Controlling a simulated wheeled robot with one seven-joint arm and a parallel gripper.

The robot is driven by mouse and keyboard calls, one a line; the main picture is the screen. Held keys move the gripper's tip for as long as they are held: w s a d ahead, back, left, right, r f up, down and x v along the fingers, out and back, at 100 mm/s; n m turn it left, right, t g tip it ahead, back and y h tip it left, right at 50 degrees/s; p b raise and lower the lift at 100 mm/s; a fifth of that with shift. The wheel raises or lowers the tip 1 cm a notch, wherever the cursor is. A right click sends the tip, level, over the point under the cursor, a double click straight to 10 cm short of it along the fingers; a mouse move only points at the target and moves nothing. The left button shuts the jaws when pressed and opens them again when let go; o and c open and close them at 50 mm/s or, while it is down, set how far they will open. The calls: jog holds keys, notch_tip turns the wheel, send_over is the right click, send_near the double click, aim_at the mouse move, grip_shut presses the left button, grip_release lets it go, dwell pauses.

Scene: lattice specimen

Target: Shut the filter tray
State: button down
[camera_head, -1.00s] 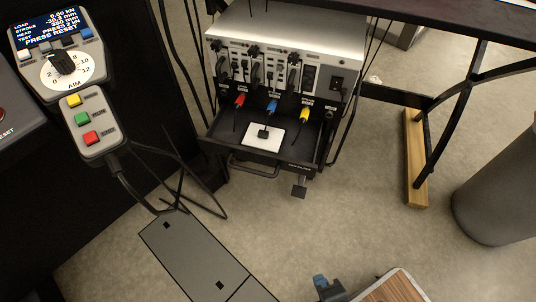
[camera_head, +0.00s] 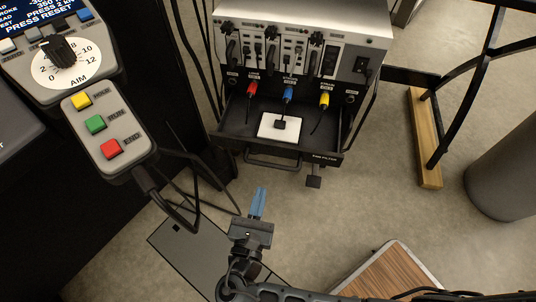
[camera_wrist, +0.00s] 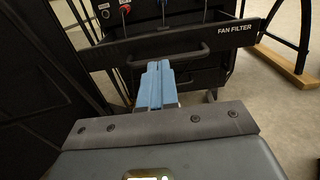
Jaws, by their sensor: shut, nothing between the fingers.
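The filter tray (camera_head: 322,157) is a black drawer pulled out from the front of the white-topped cabinet (camera_head: 300,50). Its inside shows, with a white card (camera_head: 268,126) lying in it. A bar handle (camera_head: 271,162) runs along its front. In the wrist view the tray front (camera_wrist: 235,38) is labelled FAN FILTER, and the handle (camera_wrist: 160,62) is just beyond my fingers. My gripper (camera_head: 257,203) has blue fingers, shut and empty, in front of and below the handle; they also show in the wrist view (camera_wrist: 155,80). I see a gap between fingertips and tray in the head view.
Red, blue and yellow plugs with cables hang over the tray. A small dark block (camera_head: 313,181) sticks out below the tray's right side. A control pendant (camera_head: 105,120) is at left. A wood-topped stool or table (camera_head: 395,275) stands at lower right, a grey cylinder (camera_head: 505,170) at right.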

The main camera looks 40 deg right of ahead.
aim_at(281, 116)
jog(key=b+x, duration=0.3)
jog(key=x, duration=0.9)
jog(key=shift+w, duration=0.1)
jog(key=b+x, duration=0.1)
jog(key=x, duration=1.5)
jog(key=shift+b+x, duration=0.35)
jog(key=shift+x, duration=0.4)
jog(key=shift+w+r, duration=0.1)
jog(key=shift+r, duration=0.05)
